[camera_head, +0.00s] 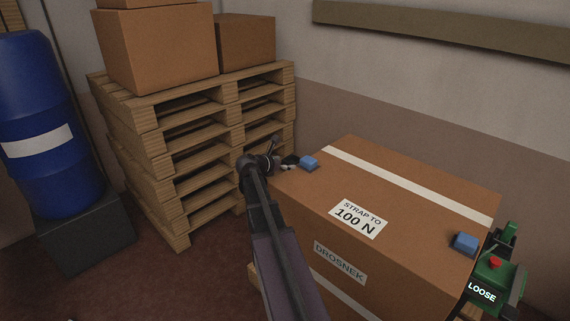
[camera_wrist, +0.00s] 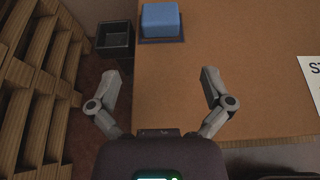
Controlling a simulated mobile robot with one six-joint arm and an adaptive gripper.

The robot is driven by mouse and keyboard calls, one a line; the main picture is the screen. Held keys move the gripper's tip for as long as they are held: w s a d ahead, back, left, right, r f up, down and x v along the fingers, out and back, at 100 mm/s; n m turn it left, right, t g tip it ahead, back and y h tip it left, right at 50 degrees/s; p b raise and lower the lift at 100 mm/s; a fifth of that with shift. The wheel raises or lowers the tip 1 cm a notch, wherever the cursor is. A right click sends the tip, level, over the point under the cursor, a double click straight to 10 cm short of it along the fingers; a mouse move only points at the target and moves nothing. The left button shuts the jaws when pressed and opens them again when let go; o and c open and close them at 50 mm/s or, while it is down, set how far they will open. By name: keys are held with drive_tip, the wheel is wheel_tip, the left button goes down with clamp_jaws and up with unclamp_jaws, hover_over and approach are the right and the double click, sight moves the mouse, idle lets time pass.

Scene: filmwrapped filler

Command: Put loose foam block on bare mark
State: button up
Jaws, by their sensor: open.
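A blue foam block (camera_head: 308,162) sits near the far left corner of the large cardboard box top (camera_head: 400,190). In the wrist view this block (camera_wrist: 160,20) rests on a dark square mark (camera_wrist: 180,40), whose edge shows around it. A second blue foam block (camera_head: 466,243) sits near the right corner of the box top. I cannot tell from the pictures which block is loose, and I see no bare mark. My gripper (camera_head: 290,163) is open and empty at the box's left edge, beside the first block. In the wrist view its fingers (camera_wrist: 160,76) are spread, with the block ahead of them.
A green strapping tool (camera_head: 494,277) labelled LOOSE is at the box's right end. Stacked pallets (camera_head: 190,140) with cartons (camera_head: 160,45) stand at the left, near my arm. A blue drum (camera_head: 45,120) stands farther left. A black bin (camera_wrist: 115,40) lies beside the box's edge.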

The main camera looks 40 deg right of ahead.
drive_tip(key=shift+a, duration=0.1)
drive_tip(key=s+a+f+m+y, duration=0.3)
drive_tip(key=a+m, duration=0.3)
drive_tip(key=a, duration=0.9)
drive_tip(key=s+a+f+m+y, duration=0.4)
drive_tip(key=s+a+m+y, duration=0.2)
drive_tip(key=a, duration=0.9)
drive_tip(key=s+a+f+m+g+y, duration=0.1)
drive_tip(key=s+a+f+m+y, duration=0.3)
drive_tip(key=a, duration=1)
drive_tip(key=m, duration=0.3)
drive_tip(key=shift+s+a+f, duration=0.15)
drive_tip(key=shift+a+f, duration=0.05)
drive_tip(key=shift+a, duration=0.2)
